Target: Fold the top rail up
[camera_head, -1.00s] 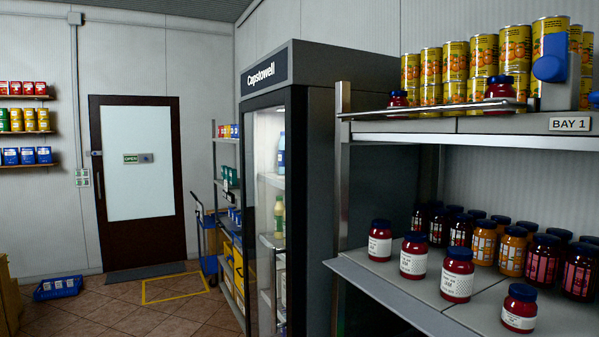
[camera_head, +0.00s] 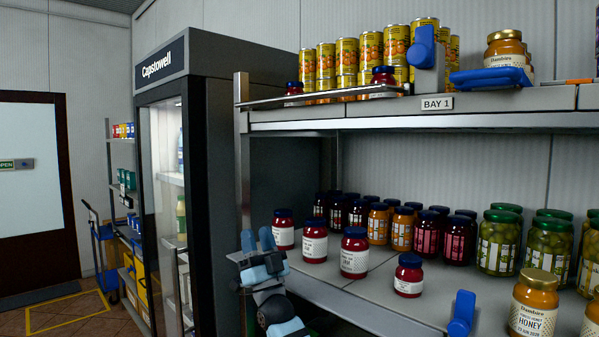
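The top rail (camera_head: 325,97) is a thin chrome bar along the left part of the top shelf's front edge. It lies low, about level with the shelf top, and cans and two red jars stand behind it. A blue lever (camera_head: 425,46) on a grey block stands at its right end.
The lower shelf (camera_head: 385,295) holds several red, orange and green jars, with honey (camera_head: 534,306) at the right. Another blue lever (camera_head: 461,314) is at its front edge. A blue tray (camera_head: 490,77) with a honey jar is on the top shelf. A fridge (camera_head: 215,150) stands left.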

